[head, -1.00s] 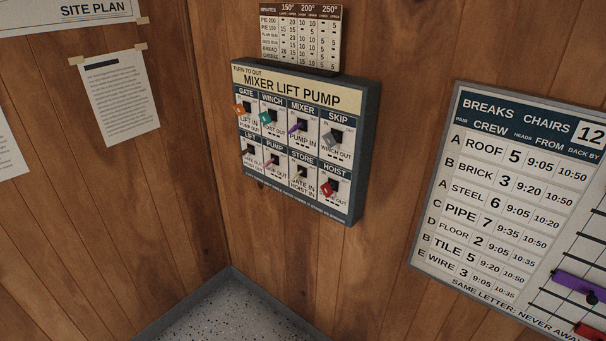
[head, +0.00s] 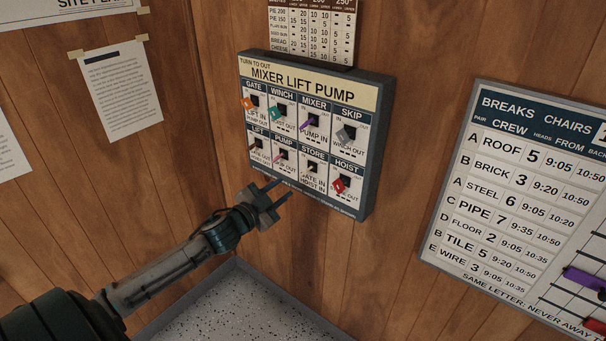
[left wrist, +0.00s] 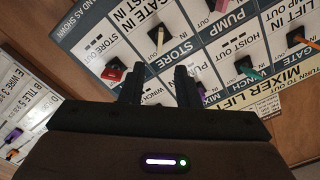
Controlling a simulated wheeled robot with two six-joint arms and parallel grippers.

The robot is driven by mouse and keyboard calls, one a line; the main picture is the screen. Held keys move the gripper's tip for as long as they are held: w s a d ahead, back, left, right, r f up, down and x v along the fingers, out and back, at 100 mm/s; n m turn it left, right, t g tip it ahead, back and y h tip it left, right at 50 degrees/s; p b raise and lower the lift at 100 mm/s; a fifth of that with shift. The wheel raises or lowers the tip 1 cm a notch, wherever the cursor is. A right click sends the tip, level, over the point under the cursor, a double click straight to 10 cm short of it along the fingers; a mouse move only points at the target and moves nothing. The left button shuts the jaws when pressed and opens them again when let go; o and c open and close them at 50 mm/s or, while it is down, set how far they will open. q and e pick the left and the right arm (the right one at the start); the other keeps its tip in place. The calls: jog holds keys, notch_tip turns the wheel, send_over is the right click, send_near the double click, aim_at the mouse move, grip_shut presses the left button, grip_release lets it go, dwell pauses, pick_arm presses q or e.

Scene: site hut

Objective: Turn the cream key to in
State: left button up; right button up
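The key panel (head: 372,150), headed "Mixer Lift Pump" and "Turn to out", hangs on the wood wall in the head view. The cream key (left wrist: 159,38) sits in the black lock under the STORE label, in the panel's lower row. The STORE lock (head: 312,168) is small in the head view, and which mark the key points to is too small to tell. My left gripper (head: 280,193) is open and empty, just below the panel's lower edge. In the left wrist view its two fingers (left wrist: 158,86) are apart, with the cream key beyond them. My right gripper is out of view.
Close by the cream key are the red HOIST key (head: 339,185) and the pink PUMP key (head: 280,156). The orange (head: 248,103), teal (head: 275,113), purple (head: 307,124) and grey (head: 345,133) keys fill the upper row. A breaks board (head: 470,200) hangs at right.

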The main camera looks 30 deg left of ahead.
aim_at(304, 173)
pick_arm(q)
jog(key=shift+w+d+b, duration=0.2)
jog(key=shift+w+b, duration=0.05)
jog(key=shift+w, duration=2.15)
jog(key=shift+w+d+b, duration=0.2)
jog(key=shift+w, duration=2.15)
grip_shut()
